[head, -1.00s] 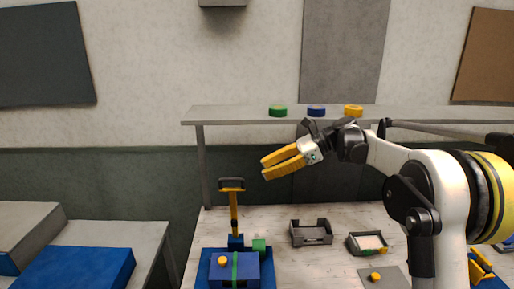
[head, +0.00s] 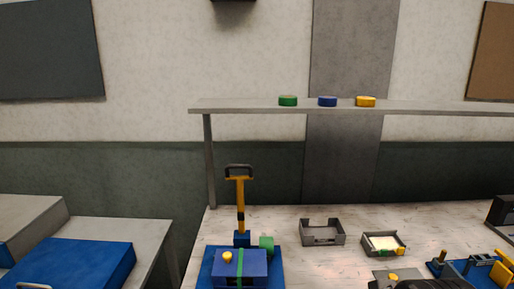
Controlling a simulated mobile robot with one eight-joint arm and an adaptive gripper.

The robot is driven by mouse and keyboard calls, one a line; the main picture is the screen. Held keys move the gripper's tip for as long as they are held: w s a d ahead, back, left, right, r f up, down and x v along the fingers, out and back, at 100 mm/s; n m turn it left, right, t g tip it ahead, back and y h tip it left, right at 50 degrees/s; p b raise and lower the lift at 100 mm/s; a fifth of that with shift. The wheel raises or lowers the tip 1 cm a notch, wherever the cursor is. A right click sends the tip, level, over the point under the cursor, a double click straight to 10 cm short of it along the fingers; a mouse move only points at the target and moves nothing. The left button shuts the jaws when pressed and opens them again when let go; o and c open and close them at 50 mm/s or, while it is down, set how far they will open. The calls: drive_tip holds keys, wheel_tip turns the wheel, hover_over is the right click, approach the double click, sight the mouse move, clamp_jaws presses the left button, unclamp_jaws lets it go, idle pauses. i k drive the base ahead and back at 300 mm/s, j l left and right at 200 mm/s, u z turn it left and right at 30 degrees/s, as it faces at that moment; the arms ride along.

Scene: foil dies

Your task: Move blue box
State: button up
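A blue box (head: 253,265) with a green band and a yellow knob on top sits at the front left of the workbench, on a blue base (head: 275,256). A yellow lever with a dark handle (head: 240,190) stands upright just behind it, and a green block (head: 267,243) is beside the lever's foot. My gripper does not show in the head view now. A dark shape at the bottom right edge may be part of my arm, but I cannot tell.
A grey shelf (head: 430,110) above the bench carries green, blue and yellow discs. An open dark tray (head: 322,240) and a tray with a pale pad (head: 384,254) lie mid-bench. A blue-and-yellow fixture (head: 480,268) is at right. A blue-topped side table (head: 75,262) stands left.

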sight(217, 283)
drive_tip(key=i+j, duration=0.15)
drive_tip(key=j, duration=0.2)
drive_tip(key=i+j, duration=0.15)
drive_tip(key=j, duration=0.2)
drive_tip(key=i+j, duration=0.2)
drive_tip(key=j, duration=0.15)
drive_tip(key=i+j, duration=0.15)
drive_tip(key=j, duration=0.2)
